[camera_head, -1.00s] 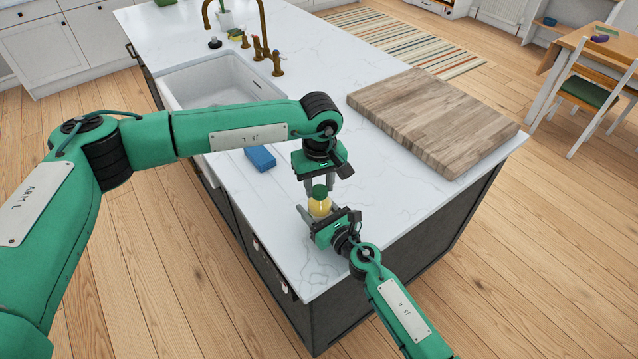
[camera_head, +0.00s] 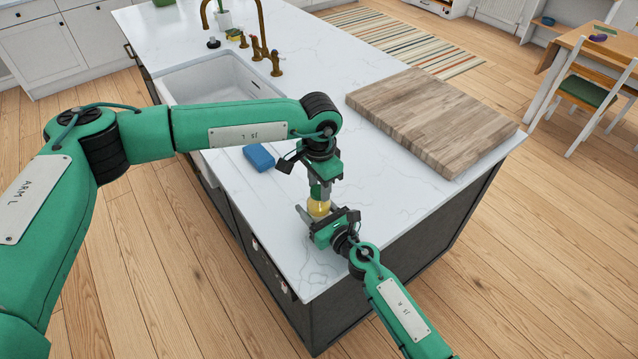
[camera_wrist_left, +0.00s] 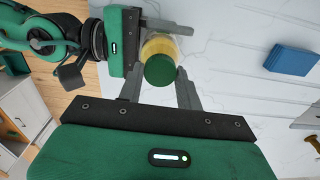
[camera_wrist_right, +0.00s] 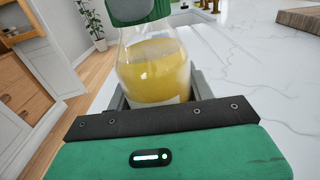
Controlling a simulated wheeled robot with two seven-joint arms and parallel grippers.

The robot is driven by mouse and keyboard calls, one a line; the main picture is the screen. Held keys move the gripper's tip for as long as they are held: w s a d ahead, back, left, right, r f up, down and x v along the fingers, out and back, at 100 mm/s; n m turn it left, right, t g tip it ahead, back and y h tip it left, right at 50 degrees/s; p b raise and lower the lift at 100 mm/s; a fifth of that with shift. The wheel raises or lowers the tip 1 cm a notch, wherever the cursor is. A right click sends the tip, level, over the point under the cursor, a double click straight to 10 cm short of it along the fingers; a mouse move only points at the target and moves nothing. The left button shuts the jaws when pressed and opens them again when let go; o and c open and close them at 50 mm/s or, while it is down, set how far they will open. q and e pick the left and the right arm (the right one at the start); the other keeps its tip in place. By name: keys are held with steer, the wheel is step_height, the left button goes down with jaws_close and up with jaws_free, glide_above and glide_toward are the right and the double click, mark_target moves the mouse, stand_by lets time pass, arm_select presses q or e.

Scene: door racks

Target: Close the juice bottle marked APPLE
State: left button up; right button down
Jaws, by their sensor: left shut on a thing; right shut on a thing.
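The juice bottle (camera_head: 319,208) is clear with yellow juice and stands upright near the front corner of the counter. It also shows in the right wrist view (camera_wrist_right: 155,72), with a pale label edge low down; no writing is readable. My right gripper (camera_head: 310,215) is shut on the bottle's body from the side. The green cap (camera_wrist_left: 160,70) is at the bottle's top in the left wrist view. My left gripper (camera_wrist_left: 160,92) comes from above, shut on the cap. The cap's seating on the neck is hidden.
A blue sponge (camera_head: 259,157) lies left of the grippers, near the white sink (camera_head: 220,85). A wooden board (camera_head: 435,118) lies behind to the right. The brass tap (camera_head: 262,45) stands beyond the sink. Counter between board and bottle is clear.

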arm_select(q)
steer(key=o, duration=0.9)
steer(key=shift+o, duration=0.2)
steer(key=shift+r, duration=2.3)
steer(key=shift+c, duration=0.3)
